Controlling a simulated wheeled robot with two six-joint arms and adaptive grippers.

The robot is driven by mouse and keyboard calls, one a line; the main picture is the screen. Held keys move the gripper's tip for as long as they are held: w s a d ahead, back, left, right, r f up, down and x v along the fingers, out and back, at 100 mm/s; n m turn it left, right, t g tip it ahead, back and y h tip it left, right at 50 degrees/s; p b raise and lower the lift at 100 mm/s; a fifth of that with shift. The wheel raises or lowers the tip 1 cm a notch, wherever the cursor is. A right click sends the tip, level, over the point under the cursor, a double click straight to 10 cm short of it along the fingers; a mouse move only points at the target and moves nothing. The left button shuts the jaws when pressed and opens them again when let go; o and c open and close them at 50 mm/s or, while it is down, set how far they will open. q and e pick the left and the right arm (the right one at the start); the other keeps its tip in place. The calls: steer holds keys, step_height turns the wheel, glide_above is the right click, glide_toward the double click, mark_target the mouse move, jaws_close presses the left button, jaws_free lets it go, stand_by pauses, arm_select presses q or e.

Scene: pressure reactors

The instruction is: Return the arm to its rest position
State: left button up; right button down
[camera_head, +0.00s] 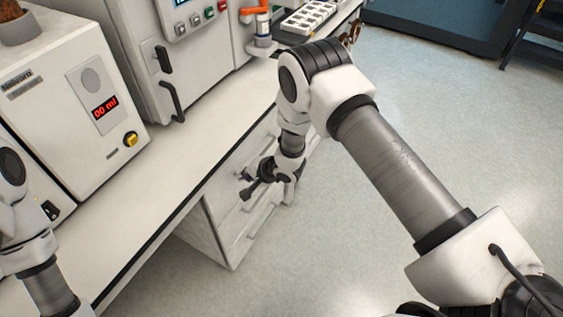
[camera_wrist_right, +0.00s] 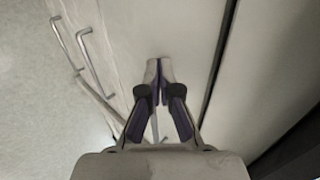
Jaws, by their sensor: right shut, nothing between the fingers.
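My right arm (camera_head: 400,165) reaches in from the lower right of the head view and bends down at its far end. My right gripper (camera_head: 246,186) hangs beside the front edge of the bench, in front of the white drawer cabinet. In the right wrist view my right gripper (camera_wrist_right: 158,66) is shut, its fingertips together with nothing between them. Part of my left arm (camera_head: 40,265) shows at the left edge of the head view. My left gripper is not in view.
A white bench (camera_head: 185,160) carries a white device with a red display (camera_head: 104,108) and a larger cabinet with a black handle (camera_head: 172,102). A drawer cabinet (camera_head: 222,225) stands under the bench. A white rack (camera_head: 308,18) is at the back. The floor (camera_head: 480,130) at right is clear.

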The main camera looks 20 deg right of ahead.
steer(key=s+d+f+v, duration=0.1)
steer(key=v, duration=1.1)
steer(key=s+d+f+g+h, duration=0.1)
steer(key=s+f+g, duration=0.1)
steer(key=s+f, duration=0.5)
steer(key=s+d+f+g+h, duration=0.15)
steer(key=s+f, duration=0.25)
steer(key=s, duration=0.5)
steer(key=s+d+n+g+h, duration=0.3)
steer(key=s+n, duration=0.7)
steer(key=s, duration=0.4)
steer(key=shift+d+g+b, duration=0.45)
steer(key=shift+d, duration=0.65)
